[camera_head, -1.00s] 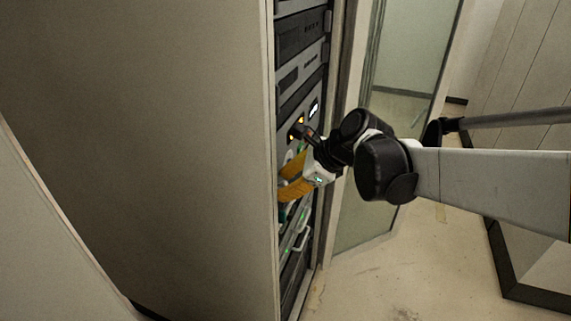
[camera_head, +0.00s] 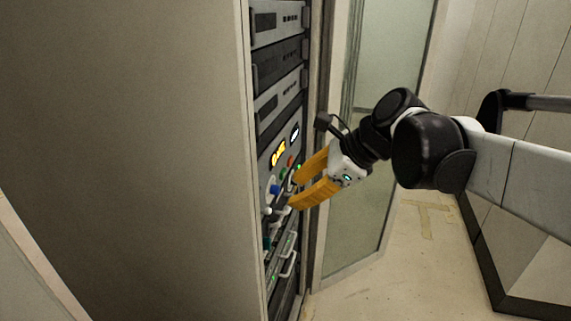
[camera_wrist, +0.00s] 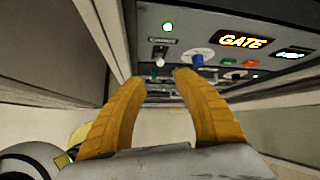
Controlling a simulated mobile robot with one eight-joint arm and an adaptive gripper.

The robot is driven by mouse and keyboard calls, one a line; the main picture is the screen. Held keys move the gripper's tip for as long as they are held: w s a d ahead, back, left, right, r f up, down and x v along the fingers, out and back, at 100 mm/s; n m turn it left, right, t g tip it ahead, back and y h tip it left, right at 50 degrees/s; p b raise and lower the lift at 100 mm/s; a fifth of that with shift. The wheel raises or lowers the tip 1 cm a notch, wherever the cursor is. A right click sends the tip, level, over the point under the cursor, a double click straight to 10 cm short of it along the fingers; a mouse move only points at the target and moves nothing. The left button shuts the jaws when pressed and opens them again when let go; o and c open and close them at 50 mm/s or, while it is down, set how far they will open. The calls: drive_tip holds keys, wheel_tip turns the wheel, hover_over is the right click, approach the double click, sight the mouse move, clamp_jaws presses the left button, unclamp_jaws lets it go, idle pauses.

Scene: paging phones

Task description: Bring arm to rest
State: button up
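My gripper (camera_head: 300,184) has orange fingers and stands just in front of the rack panel in the head view, apart from it. In the wrist view the two fingers of my gripper (camera_wrist: 156,78) are spread with a gap between them and nothing held. My arm reaches in from the right in the head view. The rack panel (camera_wrist: 284,20) carries a lit GATE display (camera_wrist: 244,41), a second lit display (camera_wrist: 290,53), a blue knob (camera_wrist: 197,60), a white-tipped switch (camera_wrist: 160,62) and small green and red buttons.
A large plain cabinet side (camera_head: 130,150) fills the left of the head view. A glass door (camera_head: 375,170) stands open behind my gripper. The pale floor (camera_head: 390,285) shows free room below my arm.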

drive_tip(key=s+d+f+n+t+h+b, duration=0.1)
drive_tip(key=s+d+f+n+b, duration=0.3)
drive_tip(key=f, duration=0.4)
drive_tip(key=s+d+f+n+h+b, duration=0.3)
drive_tip(key=s+d+f+n+b, duration=0.2)
drive_tip(key=f+n, duration=0.3)
drive_tip(key=s+d+f+n+t+h+b, duration=0.1)
drive_tip(key=s+d+f+n+h+b, duration=0.2)
drive_tip(key=s+f+n, duration=0.3)
wheel_tip(320, 180, down, 2)
drive_tip(key=shift+s+d+f+n+t+b, duration=0.25)
drive_tip(key=shift+d+n+b, duration=0.25)
drive_tip(key=shift+d+b, duration=0.3)
drive_tip(key=shift+a+r, duration=0.1)
